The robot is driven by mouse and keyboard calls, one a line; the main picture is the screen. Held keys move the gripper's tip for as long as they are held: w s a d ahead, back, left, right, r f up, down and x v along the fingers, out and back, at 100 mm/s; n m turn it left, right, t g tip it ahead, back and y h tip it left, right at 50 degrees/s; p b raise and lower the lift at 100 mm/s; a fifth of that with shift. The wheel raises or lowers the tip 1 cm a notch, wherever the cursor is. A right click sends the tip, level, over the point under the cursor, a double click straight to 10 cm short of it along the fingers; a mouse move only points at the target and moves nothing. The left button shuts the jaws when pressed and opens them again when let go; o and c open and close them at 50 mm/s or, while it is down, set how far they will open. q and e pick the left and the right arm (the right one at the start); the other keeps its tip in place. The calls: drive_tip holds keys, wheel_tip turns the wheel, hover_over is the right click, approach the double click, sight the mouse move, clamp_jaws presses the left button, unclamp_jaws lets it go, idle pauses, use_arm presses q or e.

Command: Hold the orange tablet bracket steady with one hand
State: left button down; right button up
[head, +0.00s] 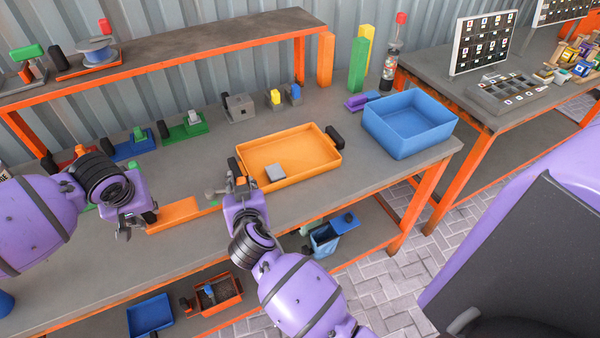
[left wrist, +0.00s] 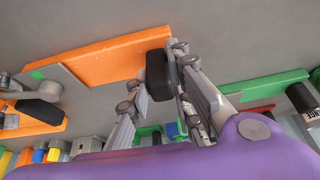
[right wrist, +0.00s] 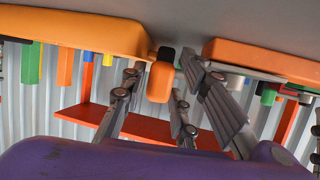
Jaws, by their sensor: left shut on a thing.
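The orange tablet bracket (head: 175,214) is a flat orange plate lying on the grey workbench between my two grippers. A black block sits at its left end, and a grey plate with a small green patch shows at its other end in the left wrist view (left wrist: 110,58). My left gripper (head: 132,217) is shut on the bracket's black block (left wrist: 158,75). My right gripper (head: 236,186) is open beside the bracket's right end, near the orange tray. A black-and-orange piece (right wrist: 161,80) shows between its fingers in the right wrist view; I cannot tell its depth.
The orange tray (head: 320,170) holds a grey block and stands right of the bracket. A blue bin (head: 408,145) is farther right. Several coloured fixtures line the back of the bench, under a raised shelf (head: 180,52). The bench front is clear.

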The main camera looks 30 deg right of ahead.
drive_tip(key=shift+w+d+n, duration=0.2)
drive_tip(key=shift+n, duration=0.2)
drive_tip(key=d+v, duration=0.1)
drive_tip(key=v, duration=1.1)
drive_tip(key=s+d+f+n+g+y, duration=0.1)
drive_tip(key=s+d+f, duration=0.3)
drive_tip(key=s+f, duration=0.5)
drive_tip(key=s+d+f+n+g+y, duration=0.1)
drive_tip(key=s+d+f+g+y, duration=0.1)
drive_tip(key=s+f, duration=0.8)
wheel_tip(320, 180, down, 3)
drive_tip(key=shift+s+d+f+g, duration=0.1)
drive_tip(key=shift+s+d+g, duration=0.15)
drive_tip(key=shift+d+g, duration=0.55)
